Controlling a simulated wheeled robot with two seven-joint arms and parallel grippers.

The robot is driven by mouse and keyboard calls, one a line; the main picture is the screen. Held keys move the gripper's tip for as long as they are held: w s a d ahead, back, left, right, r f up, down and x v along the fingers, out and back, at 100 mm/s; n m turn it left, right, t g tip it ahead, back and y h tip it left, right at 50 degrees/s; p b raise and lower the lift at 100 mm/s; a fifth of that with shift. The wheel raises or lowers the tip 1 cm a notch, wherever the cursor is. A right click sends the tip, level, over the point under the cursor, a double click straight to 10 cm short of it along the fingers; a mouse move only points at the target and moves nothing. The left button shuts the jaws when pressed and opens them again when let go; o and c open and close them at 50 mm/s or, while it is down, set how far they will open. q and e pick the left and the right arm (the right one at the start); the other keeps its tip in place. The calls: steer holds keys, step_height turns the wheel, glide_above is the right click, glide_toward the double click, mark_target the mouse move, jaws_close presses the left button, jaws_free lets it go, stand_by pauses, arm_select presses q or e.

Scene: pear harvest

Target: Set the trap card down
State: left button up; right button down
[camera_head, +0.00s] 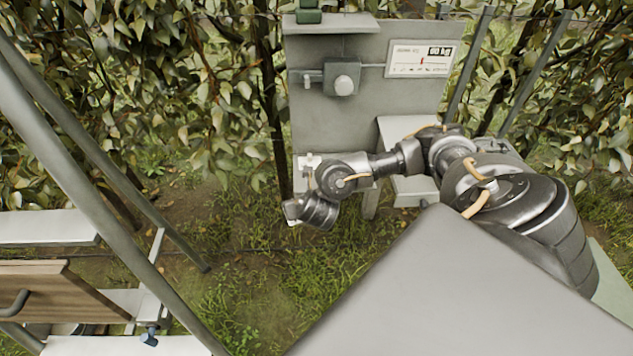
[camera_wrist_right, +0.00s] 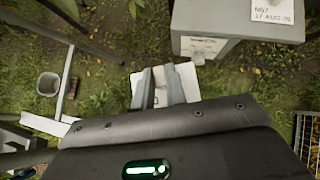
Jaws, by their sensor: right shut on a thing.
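My right arm reaches in from the right in the head view, and its wrist end (camera_head: 312,210) hangs over the grass in front of a grey panel. In the right wrist view my right gripper (camera_wrist_right: 160,84) is shut on the white trap card (camera_wrist_right: 187,78). The card shows behind and beside the fingers, above the grass. Its far side and any markings are hidden. My left gripper is in neither view.
A grey panel (camera_head: 335,115) with a "60 kg" label (camera_head: 424,57) stands at the back. In the wrist view a grey stand (camera_wrist_right: 218,20) with a dated label (camera_wrist_right: 272,10) is close beyond the card. A wooden drawer (camera_head: 60,295) and slanted poles stand left. Grass between is open.

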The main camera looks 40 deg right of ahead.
steer(key=s+a+n+y, duration=0.2)
steer(key=a+n+y, duration=0.15)
steer(key=a, duration=0.85)
steer(key=s+a+n+y, duration=0.2)
steer(key=a+n, duration=0.2)
steer(key=a, duration=0.8)
steer(key=s+a+r+n+g+y, duration=0.1)
steer(key=s+a+r+n+y, duration=0.1)
steer(key=a, duration=0.6)
steer(key=s+a+r+n+g+y, duration=0.1)
steer(key=s+a+r+n+y, duration=0.1)
steer(key=a, duration=0.7)
steer(key=s+r+n, duration=0.1)
steer(key=s+n, duration=0.1)
steer(key=s, duration=0.1)
steer(key=shift+s+a+r, duration=0.15)
steer(key=shift+s+a, duration=0.05)
steer(key=shift+s, duration=0.05)
steer(key=shift+y, duration=0.25)
